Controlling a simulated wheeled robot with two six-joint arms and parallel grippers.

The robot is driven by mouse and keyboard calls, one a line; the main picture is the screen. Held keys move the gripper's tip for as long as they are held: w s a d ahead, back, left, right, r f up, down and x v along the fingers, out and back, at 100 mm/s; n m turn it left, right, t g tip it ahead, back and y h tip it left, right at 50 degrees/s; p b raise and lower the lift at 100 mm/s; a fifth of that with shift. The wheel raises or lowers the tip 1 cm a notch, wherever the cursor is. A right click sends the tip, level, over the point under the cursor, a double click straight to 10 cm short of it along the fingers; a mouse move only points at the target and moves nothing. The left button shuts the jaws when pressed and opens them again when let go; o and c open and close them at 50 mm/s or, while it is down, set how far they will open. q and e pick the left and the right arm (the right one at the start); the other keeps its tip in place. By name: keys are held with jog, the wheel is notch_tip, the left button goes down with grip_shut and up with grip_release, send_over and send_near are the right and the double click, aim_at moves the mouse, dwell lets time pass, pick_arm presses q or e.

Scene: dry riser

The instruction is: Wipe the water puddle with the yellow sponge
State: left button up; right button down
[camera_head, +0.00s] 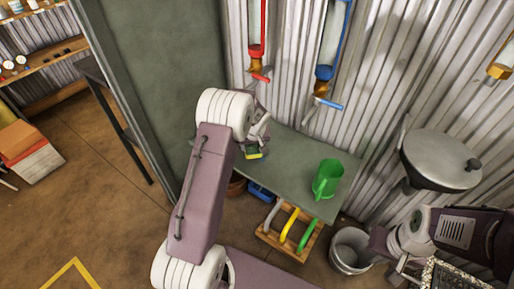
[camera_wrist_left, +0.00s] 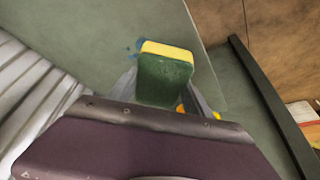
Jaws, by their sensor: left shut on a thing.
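The sponge, yellow on one face and green on the other, shows in the left wrist view (camera_wrist_left: 165,75) and small in the head view (camera_head: 254,154). My left gripper (camera_head: 256,145) is shut on the sponge, over the left part of the grey-green bench top (camera_head: 285,160). In the left wrist view a small blue patch (camera_wrist_left: 139,44), perhaps the water puddle, shows beside the sponge's yellow edge. The gripper hides most of that spot in the head view. I cannot tell whether the sponge touches the bench. My right gripper (camera_head: 398,278) is at the lower right; its fingertips are not clear.
A green jug (camera_head: 327,179) stands on the bench's right part. Below are a wooden rack (camera_head: 289,232) with coloured handles, a blue container (camera_head: 261,193) and a metal bucket (camera_head: 350,250). Red (camera_head: 257,50) and blue (camera_head: 327,75) pipe taps hang on the corrugated wall behind.

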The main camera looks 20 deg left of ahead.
pick_arm(q)
jog(key=shift+w+a+f, duration=0.1)
jog(key=shift+a+f, duration=0.05)
jog(key=shift+f, duration=0.45)
pick_arm(e)
jog(key=shift+f, duration=0.4)
jog(key=shift+f, duration=0.1)
